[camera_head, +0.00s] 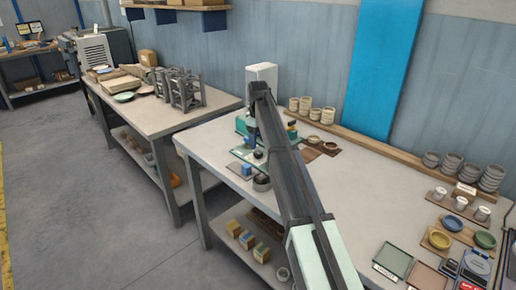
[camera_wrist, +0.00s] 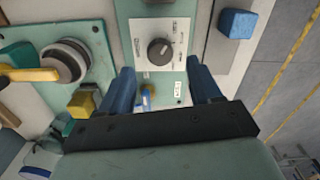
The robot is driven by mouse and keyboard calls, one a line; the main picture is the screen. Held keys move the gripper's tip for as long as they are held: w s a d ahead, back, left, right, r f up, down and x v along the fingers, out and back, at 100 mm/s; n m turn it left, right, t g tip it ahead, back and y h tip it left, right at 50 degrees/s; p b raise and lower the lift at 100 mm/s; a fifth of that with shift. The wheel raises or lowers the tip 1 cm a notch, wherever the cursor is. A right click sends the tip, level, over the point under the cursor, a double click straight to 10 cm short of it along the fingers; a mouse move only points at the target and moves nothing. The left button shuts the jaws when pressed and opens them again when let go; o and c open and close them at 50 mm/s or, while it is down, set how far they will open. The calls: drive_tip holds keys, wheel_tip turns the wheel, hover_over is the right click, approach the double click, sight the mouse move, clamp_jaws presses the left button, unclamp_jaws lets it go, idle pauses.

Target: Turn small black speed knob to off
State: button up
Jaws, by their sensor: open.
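The small black speed knob (camera_wrist: 159,51) shows in the wrist view on a white dial plate (camera_wrist: 180,35), which is fixed to a pale green panel. A pale pointer mark shows on the knob, but the dial lettering is too small to read. My gripper (camera_wrist: 163,78) is open, with one blue finger on each side below the knob in the picture. Nothing is between the fingertips, and they appear apart from the knob. In the head view my arm reaches to the green device (camera_head: 243,155) on the table and hides much of it; the knob cannot be made out there.
In the wrist view, a round grey part (camera_wrist: 62,62) with a yellow-handled tool lies left, a yellow block (camera_wrist: 82,104) sits lower left, and a blue block (camera_wrist: 237,23) sits upper right. The table (camera_head: 350,185) has clear room right of my arm; cups (camera_head: 314,112) stand behind.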

sight(258, 152)
wheel_tip(258, 152, up, 9)
drive_tip(key=shift+f, duration=0.15)
idle(0.4)
